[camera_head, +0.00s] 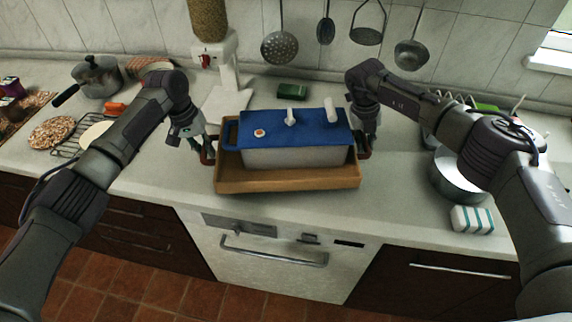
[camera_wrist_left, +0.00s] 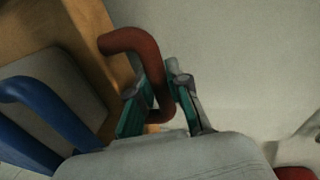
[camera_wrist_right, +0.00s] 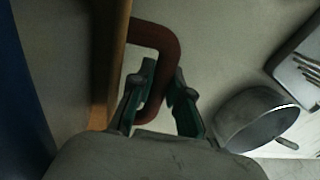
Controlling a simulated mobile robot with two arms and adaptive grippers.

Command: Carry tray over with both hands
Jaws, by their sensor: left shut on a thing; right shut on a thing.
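The wooden tray (camera_head: 290,184) is in the middle of the head view, at the counter's front part, with a reddish-brown handle at each end. In it stands a pale rectangular pot (camera_head: 295,157) with a blue lid (camera_head: 300,129); small white items and a round one rest on the lid. My left gripper (camera_head: 208,150) is shut on the tray's left handle, which also shows in the left wrist view (camera_wrist_left: 140,42). My right gripper (camera_head: 364,148) is shut on the right handle, also in the right wrist view (camera_wrist_right: 158,35). I cannot tell whether the tray touches the counter.
A white machine (camera_head: 222,75) and a green sponge (camera_head: 292,90) stand behind the tray. A dark-handled pot (camera_head: 97,76) is at the back left. A metal pan (camera_head: 455,178) and a striped block (camera_head: 472,219) are on the right. Utensils hang on the wall.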

